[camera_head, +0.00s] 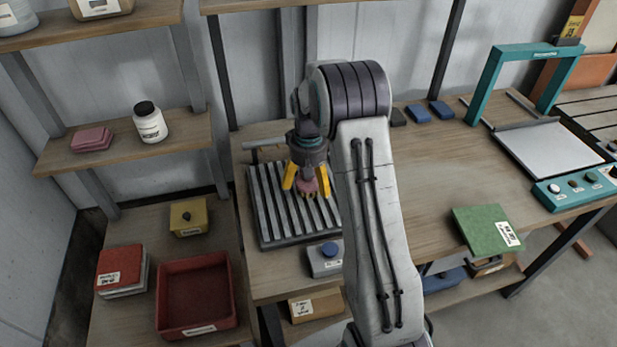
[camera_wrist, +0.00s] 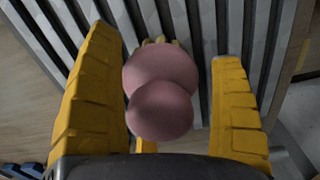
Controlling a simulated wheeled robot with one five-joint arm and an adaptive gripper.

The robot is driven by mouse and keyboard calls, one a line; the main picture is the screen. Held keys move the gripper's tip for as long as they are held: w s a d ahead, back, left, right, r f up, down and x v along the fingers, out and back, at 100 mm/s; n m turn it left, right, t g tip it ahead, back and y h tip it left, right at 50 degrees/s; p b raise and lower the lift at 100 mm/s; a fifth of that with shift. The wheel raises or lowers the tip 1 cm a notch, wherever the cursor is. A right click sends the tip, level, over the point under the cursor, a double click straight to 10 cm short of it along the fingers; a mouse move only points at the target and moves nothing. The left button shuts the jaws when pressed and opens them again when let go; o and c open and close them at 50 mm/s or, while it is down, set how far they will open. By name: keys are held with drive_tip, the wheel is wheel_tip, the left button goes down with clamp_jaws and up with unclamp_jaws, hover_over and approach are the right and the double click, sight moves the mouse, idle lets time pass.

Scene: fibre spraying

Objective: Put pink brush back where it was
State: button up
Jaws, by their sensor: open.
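The pink brush (camera_head: 307,187) is over the grey slatted rack (camera_head: 268,221) on the workbench. In the wrist view the brush (camera_wrist: 160,90) shows a rounded pink body with pale bristles at its far end, above the rack's metal slats (camera_wrist: 205,25). My gripper (camera_head: 307,183) has yellow fingers and points down over the rack. In the wrist view its two fingers stand apart on either side of the brush, with a visible gap on the right side. The gripper is open around the brush. I cannot tell exactly how the brush rests on the slats.
A grey box with a blue button (camera_head: 326,262) stands in front of the rack. Blue blocks (camera_head: 428,112) lie at the bench's back. A teal frame machine (camera_head: 545,85) and a green labelled box (camera_head: 487,231) are at right. A red bin (camera_head: 197,293) stands lower left.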

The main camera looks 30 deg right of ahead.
wheel_tip(320, 180, up, 11)
drive_tip(key=shift+r, duration=0.6)
drive_tip(key=s+a+r+n+t, duration=0.1)
drive_tip(key=s+a+r, duration=0.25)
drive_tip(key=s, duration=0.25)
drive_tip(key=s+a+r+t, duration=0.1)
drive_tip(key=s+a+r, duration=0.25)
drive_tip(key=s, duration=0.25)
drive_tip(key=s+a+f+n+t, duration=0.1)
drive_tip(key=s+a+f, duration=0.1)
drive_tip(key=s, duration=1.3)
drive_tip(key=shift+s+a+f+t, duration=0.2)
drive_tip(key=shift+a+t, duration=0.2)
drive_tip(key=shift+a, duration=0.3)
